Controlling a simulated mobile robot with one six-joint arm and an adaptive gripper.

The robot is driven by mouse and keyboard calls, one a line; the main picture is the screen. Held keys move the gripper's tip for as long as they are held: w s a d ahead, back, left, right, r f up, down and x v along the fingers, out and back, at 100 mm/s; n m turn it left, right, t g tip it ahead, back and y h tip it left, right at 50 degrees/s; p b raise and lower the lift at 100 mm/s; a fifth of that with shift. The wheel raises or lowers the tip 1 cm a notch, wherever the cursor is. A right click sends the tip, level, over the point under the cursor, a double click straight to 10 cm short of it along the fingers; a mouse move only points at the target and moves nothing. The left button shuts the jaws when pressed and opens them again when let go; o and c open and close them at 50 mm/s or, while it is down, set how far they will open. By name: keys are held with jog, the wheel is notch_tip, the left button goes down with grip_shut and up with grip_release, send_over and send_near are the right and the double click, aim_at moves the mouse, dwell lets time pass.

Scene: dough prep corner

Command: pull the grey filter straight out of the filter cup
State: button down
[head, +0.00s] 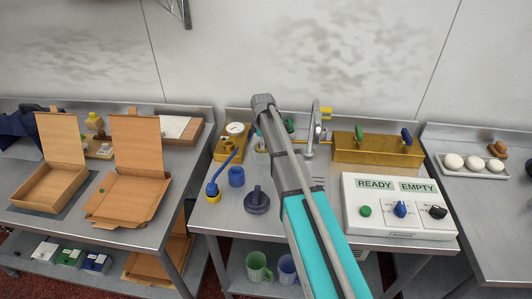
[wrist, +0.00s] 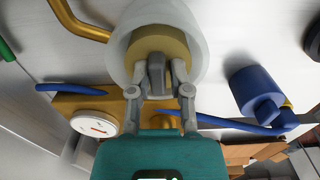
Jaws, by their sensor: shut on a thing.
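In the wrist view, the filter cup (wrist: 121,52) is a pale, round cup at the top centre with a tan-yellow disc inside it. A grey block, the visible part of the grey filter (wrist: 156,82), stands in front of that disc. My gripper (wrist: 158,71) is shut on this grey block, with one finger on each side. I cannot tell how deep the filter sits in the cup. In the head view, my arm covers the filter, most of the cup and the gripper's fingers.
A brass block with a white gauge (head: 235,128) and a blue lever stands beside the cup. A blue cup (head: 236,176) and a dark round knob (head: 257,199) are at front left. The control box (head: 400,228) with READY and EMPTY labels and a brass box (head: 377,149) stand right.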

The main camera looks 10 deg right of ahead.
jog(key=shift+s, duration=0.15)
jog(key=shift+w+r, duration=0.1)
jog(key=shift+w, duration=0.1)
jog(key=shift+r+p, duration=0.1)
jog(key=shift+p, duration=0.25)
jog(key=shift+w+r, duration=0.1)
jog(key=shift+r, duration=0.2)
jog(key=shift+r+p, duration=0.55)
jog(key=shift+p, duration=0.25)
notch_tip(320, 180, up, 10)
jog(key=p, duration=0.9)
jog(key=shift+f, duration=0.25)
dwell(1.3)
jog(key=shift+p, duration=0.3)
